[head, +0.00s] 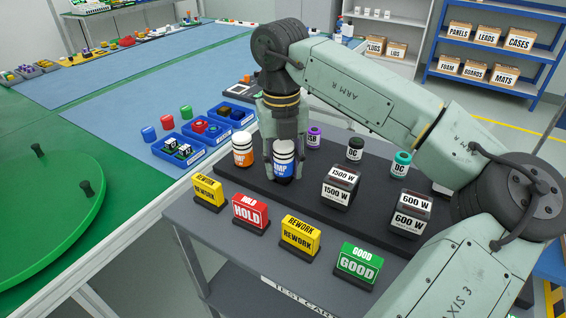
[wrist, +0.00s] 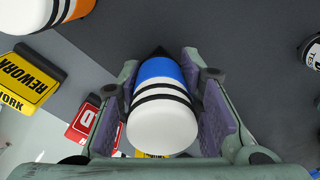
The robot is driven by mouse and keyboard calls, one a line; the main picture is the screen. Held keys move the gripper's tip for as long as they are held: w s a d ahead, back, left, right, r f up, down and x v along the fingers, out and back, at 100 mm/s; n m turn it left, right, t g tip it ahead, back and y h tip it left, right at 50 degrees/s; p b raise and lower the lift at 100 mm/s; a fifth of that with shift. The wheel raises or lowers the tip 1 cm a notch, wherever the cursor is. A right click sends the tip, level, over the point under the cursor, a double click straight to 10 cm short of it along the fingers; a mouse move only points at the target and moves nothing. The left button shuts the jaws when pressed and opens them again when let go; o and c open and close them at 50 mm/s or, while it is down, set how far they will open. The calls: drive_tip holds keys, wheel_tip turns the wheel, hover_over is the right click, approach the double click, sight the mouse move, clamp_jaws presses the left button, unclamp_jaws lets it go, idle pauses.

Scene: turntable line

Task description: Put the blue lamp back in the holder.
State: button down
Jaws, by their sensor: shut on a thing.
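My gripper (head: 284,168) is shut on the blue lamp (head: 283,152), a white-and-blue cylinder with black bands, over the dark rack (head: 310,203). In the wrist view, the blue lamp (wrist: 163,110) lies between the two purple-padded fingers of my gripper (wrist: 163,105), white end toward the camera. A small dark patch (wrist: 160,51) shows just past its blue end. The lamp looks upright in the head view. I cannot tell whether its lower end is seated in a holder or just above the rack.
An orange lamp (head: 243,150) stands just left of my gripper. A 1500 W block (head: 341,188) is close on the right. Blue bins (head: 182,151) stand behind on the left.

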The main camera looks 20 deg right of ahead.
drive_tip(key=shift+f+b, duration=0.45)
drive_tip(key=shift+f, duration=0.15)
drive_tip(key=c, duration=1)
unclamp_jaws()
drive_tip(key=shift+c, duration=0.2)
drive_tip(key=shift+r, duration=0.1)
wheel_tip(320, 180, up, 12)
drive_tip(key=shift+a+f, duration=0.1)
